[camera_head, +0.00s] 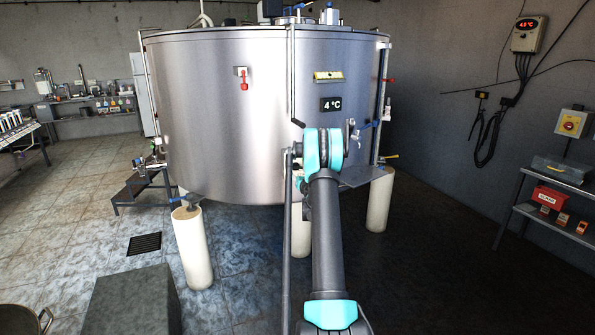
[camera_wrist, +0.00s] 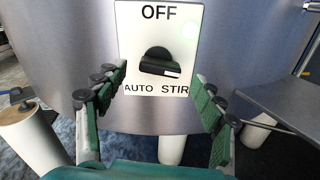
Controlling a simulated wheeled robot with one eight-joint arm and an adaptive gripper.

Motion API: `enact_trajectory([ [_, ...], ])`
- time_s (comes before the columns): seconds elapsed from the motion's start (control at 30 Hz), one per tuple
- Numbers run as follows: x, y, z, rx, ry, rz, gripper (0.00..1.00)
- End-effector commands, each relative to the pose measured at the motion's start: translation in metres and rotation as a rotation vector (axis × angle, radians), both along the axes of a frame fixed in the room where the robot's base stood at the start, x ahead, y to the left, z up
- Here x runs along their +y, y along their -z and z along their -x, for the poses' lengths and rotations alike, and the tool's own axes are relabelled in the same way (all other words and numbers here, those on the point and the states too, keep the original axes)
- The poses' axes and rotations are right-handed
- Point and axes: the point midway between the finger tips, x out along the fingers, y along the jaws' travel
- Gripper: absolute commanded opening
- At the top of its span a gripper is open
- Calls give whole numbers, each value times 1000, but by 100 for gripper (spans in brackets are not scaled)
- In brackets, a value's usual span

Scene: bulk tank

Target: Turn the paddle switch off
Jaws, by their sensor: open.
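The paddle switch (camera_wrist: 157,64) is a black knob on a white plate (camera_wrist: 132,28) on the tank's steel wall in the wrist view. The plate reads OFF at the top, AUTO at lower left and STIR at lower right. The knob's white mark sits at its right end, towards STIR. My gripper (camera_wrist: 159,82) is open, its green fingers spread to the left and right of the knob. No contact with the knob shows. In the head view my arm stands in front of the tank (camera_head: 215,120) and the switch cannot be made out.
A grey side shelf (camera_head: 366,174) juts out right of my arm. A grey block (camera_head: 130,302) stands at front left.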

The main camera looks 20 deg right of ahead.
Motion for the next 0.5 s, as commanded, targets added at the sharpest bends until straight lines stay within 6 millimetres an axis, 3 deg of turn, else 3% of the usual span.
enact_trajectory([
  [0.2,-5,0,-30,0,1,0,69],
  [0.5,-6,0,-40,0,1,0,69],
])
